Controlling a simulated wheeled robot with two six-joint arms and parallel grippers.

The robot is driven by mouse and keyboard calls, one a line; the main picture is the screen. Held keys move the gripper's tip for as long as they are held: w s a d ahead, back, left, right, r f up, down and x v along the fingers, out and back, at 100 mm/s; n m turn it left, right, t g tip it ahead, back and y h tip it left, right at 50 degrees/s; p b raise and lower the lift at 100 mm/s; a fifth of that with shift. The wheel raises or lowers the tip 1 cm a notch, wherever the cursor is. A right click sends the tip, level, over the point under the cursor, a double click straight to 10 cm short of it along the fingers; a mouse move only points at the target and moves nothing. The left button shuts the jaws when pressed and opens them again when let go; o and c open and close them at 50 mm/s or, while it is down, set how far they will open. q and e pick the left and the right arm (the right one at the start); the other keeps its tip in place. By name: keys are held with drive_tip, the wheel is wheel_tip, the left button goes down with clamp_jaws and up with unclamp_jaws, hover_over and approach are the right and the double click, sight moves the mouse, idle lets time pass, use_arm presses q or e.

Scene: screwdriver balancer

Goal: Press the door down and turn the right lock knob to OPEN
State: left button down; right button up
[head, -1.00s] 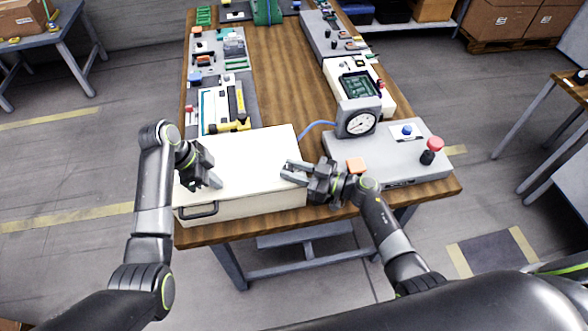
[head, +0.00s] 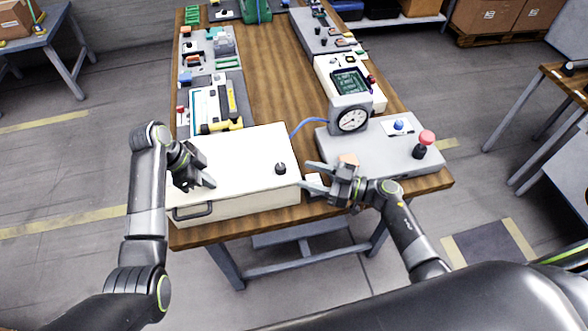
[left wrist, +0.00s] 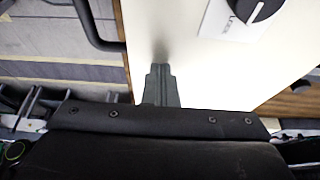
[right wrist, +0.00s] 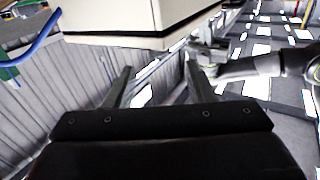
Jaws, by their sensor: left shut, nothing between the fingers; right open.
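The door (head: 235,150) is the cream lid of the box at the table's near end, lying flat. The right lock knob (head: 281,168) is black, near the lid's right edge. My left gripper (head: 212,185) is shut and empty over the lid's left part; its fingertips (left wrist: 160,72) look close to the lid, but contact is unclear. A black knob (left wrist: 252,9) on a white label shows in the left wrist view; I cannot tell which knob it is. My right gripper (head: 305,177) is open and empty, right of the box and apart from the knob.
A black handle (head: 193,212) is on the box front. A gauge (head: 351,119) and a grey panel (head: 385,147) with a red button (head: 427,138) stand right of the box. A yellow-black tool (head: 232,105) lies behind it. Bare wood runs down the table's middle.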

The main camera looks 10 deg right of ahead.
use_arm(q)
drive_tip(key=shift+s+f, duration=0.1)
drive_tip(key=shift+f, duration=0.05)
use_arm(e)
drive_tip(key=v, duration=0.5)
drive_tip(key=shift+r, duration=0.1)
use_arm(q)
wheel_tip(320, 180, up, 6)
drive_tip(key=p, duration=0.5)
drive_tip(key=shift+f+p, duration=0.2)
drive_tip(key=shift+p, duration=0.2)
drive_tip(key=shift+r+p, duration=0.65)
drive_tip(key=shift+r, duration=0.2)
use_arm(e)
wheel_tip(320, 180, up, 7)
drive_tip(key=shift+f, duration=0.2)
